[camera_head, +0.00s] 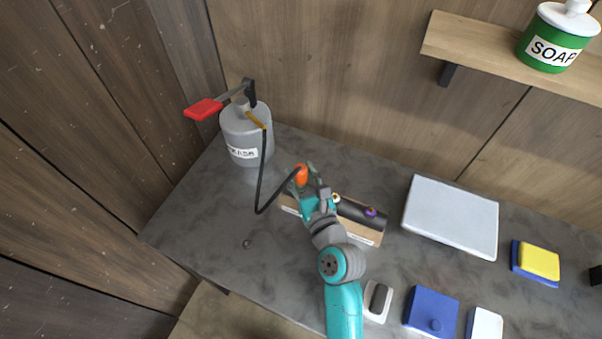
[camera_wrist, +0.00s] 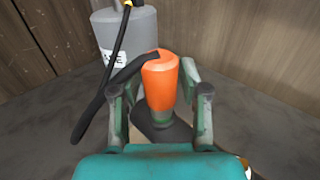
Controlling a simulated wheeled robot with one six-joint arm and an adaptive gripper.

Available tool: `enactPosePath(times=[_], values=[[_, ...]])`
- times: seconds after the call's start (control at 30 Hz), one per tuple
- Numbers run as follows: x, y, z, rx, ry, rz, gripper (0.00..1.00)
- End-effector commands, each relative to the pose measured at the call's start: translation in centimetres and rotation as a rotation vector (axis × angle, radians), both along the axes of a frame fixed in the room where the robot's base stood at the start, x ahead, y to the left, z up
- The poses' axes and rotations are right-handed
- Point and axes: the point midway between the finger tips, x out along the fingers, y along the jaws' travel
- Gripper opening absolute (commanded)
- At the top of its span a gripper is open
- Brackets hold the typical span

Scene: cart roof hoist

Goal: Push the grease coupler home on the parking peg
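The orange grease coupler (camera_head: 301,175) stands at the near end of a black hose (camera_head: 263,170). In the wrist view the coupler (camera_wrist: 161,85) is upright between the two fingers of my gripper (camera_wrist: 162,75), whose tips reach in to its sides. In the head view my gripper (camera_head: 309,181) is at the coupler, at the left end of a wooden board (camera_head: 362,235). A dark grey piece (camera_wrist: 160,130) shows under the coupler. The peg is not clearly visible, and how far the coupler sits on it cannot be told.
The hose runs to a grey canister (camera_head: 245,140) with a red lever (camera_head: 203,109). A dark cylinder (camera_head: 360,212) lies on the board. A white panel (camera_head: 450,218), blue box (camera_head: 432,309) and yellow sponge (camera_head: 540,263) are to the right. The tabletop's left part is mostly clear.

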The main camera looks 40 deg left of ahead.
Motion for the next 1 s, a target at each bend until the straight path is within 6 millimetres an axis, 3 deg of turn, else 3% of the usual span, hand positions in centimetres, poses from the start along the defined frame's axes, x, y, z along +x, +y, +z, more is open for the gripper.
enactPosePath(times=[0.03,0.13,0.47,1.0], values=[[0.0,0.0,0.0,0.0,0.0,0.0,0.24],[0.0,0.0,0.0,0.0,0.0,0.0,0.0],[0.0,0.0,0.4,0.001,-0.003,0.0,0.0],[0.0,0.0,8.9,0.001,-0.002,-0.001,0.0]])
